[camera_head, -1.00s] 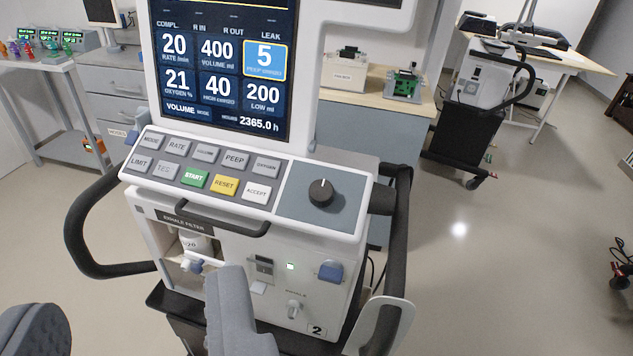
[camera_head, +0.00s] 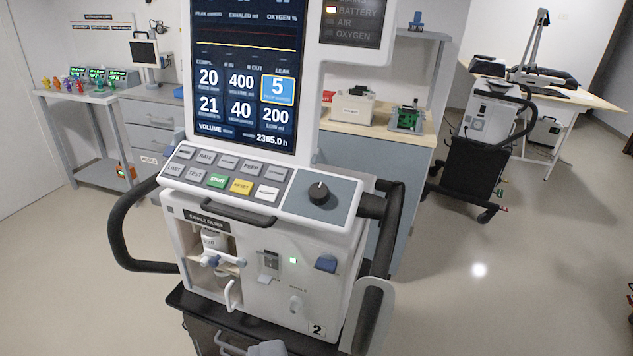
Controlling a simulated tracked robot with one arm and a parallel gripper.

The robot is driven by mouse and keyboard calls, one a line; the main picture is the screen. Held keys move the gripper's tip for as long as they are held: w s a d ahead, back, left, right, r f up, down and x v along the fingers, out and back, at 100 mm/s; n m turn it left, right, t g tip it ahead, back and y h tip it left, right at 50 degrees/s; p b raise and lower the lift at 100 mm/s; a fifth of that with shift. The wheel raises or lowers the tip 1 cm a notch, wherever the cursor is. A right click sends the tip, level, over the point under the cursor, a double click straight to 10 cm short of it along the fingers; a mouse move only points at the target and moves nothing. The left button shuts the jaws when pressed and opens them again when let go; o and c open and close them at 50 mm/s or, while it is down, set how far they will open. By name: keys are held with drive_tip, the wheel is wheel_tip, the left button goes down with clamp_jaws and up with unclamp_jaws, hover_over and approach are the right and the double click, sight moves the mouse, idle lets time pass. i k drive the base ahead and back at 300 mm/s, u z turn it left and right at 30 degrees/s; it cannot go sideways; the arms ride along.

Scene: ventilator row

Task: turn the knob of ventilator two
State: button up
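Ventilator two is the white machine (camera_head: 262,285) in the middle, with a "2" label at its lower right. Its round black knob (camera_head: 319,193) sits on the blue-grey right part of the sloped control panel. A white mark on the knob points roughly up. Only a grey tip of what looks like my gripper (camera_head: 268,349) shows at the bottom edge. It is well below the knob in the picture and apart from it. The rest of the gripper is out of frame, so its opening is hidden.
Black handles (camera_head: 130,235) curve out at both sides of the ventilator. Its screen (camera_head: 243,90) stands above the panel. A wooden-topped bench (camera_head: 375,122) is behind it, and another machine on a black cart (camera_head: 482,150) stands at right.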

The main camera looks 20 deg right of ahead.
sight(318, 193)
drive_tip(key=z, duration=0.1)
drive_tip(key=i, duration=0.95)
drive_tip(key=z, duration=0.3)
